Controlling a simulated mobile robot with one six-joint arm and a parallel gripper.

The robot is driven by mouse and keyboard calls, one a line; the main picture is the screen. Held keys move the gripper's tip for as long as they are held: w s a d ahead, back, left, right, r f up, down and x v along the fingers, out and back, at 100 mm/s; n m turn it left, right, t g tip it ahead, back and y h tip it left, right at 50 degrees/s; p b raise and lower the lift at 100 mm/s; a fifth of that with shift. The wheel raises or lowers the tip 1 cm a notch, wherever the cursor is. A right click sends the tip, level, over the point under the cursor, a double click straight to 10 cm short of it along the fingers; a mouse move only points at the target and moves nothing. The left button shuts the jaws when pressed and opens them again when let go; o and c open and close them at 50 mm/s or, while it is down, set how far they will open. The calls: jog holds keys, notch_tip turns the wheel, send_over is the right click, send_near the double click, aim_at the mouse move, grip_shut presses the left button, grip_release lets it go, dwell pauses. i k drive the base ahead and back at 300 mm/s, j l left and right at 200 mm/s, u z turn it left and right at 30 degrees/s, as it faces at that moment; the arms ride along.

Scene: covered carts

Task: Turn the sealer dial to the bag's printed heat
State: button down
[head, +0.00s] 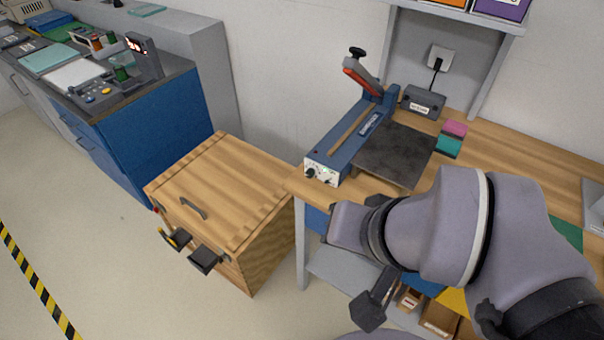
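The sealer (350,140) is a long blue unit on the wooden bench, with its red-edged lever arm (361,77) raised. Its white front panel (321,172) carries a small dark dial (311,172) and a greenish mark. The dial's setting is too small to read. A dark grey flat sheet or plate (394,156) lies against the sealer's right side; I cannot tell whether it is the bag. No printed heat is readable. My arm crosses the lower right. A dark block (369,312) below it looks like part of my gripper, apart from the sealer; its opening is hidden.
A wooden lidded cart (222,195) stands left of the bench (500,165). Pink (455,128) and teal (448,146) pieces lie right of the sheet. A grey box (423,102) sits behind. A blue cabinet (160,130) stands at left; floor is clear in front.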

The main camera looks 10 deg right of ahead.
aim_at(310, 172)
jog(key=i+l+u, duration=0.1)
jog(key=u, duration=0.35)
jog(key=i+l+u, duration=0.15)
jog(key=u, duration=0.35)
jog(key=i+l+u, duration=0.15)
jog(key=u, duration=0.3)
jog(key=l, duration=0.1)
